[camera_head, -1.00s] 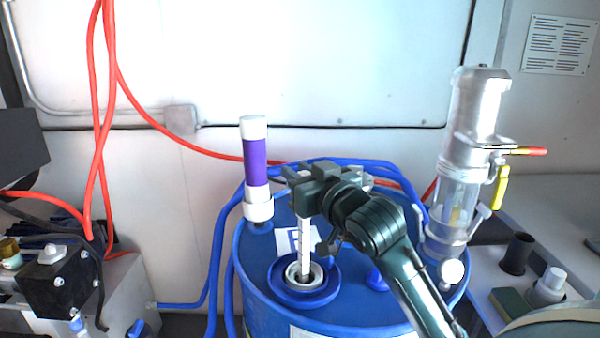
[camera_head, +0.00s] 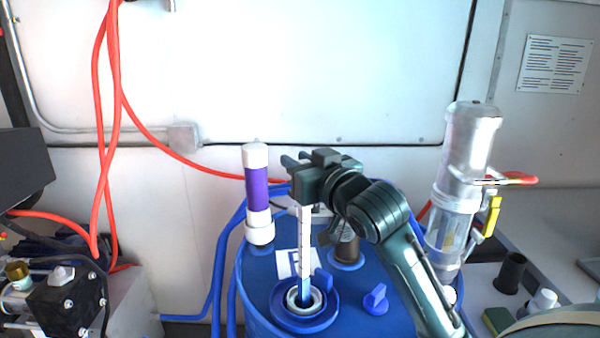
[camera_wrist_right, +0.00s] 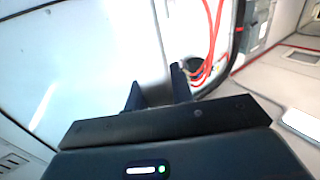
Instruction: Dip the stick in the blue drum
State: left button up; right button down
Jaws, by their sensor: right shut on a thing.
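The blue drum (camera_head: 258,275) stands at lower centre in the head view. A ringed round opening (camera_head: 283,312) is in its top. The stick (camera_head: 306,240) is a thin white upright strip with marks and a blue lower end. That lower end is at the opening; I cannot tell how far inside it is. My right gripper (camera_head: 303,178) is shut on the stick's upper end, above the opening. In the right wrist view the gripper's dark fingers (camera_wrist_right: 158,95) show, but the stick is hidden. My left gripper is not in view.
A purple and white cylinder (camera_head: 257,190) stands at the drum's back left. A clear and silver cylinder (camera_head: 462,190) with a yellow handle stands on the right. A blue cap (camera_head: 375,299) lies on the drum top. Red hoses (camera_head: 104,150) hang at left.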

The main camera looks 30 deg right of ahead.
notch_tip(320, 180, up, 9)
jog(key=shift+r, duration=0.2)
dwell(0.6)
jog(key=shift+s+f, duration=0.1)
dwell(0.9)
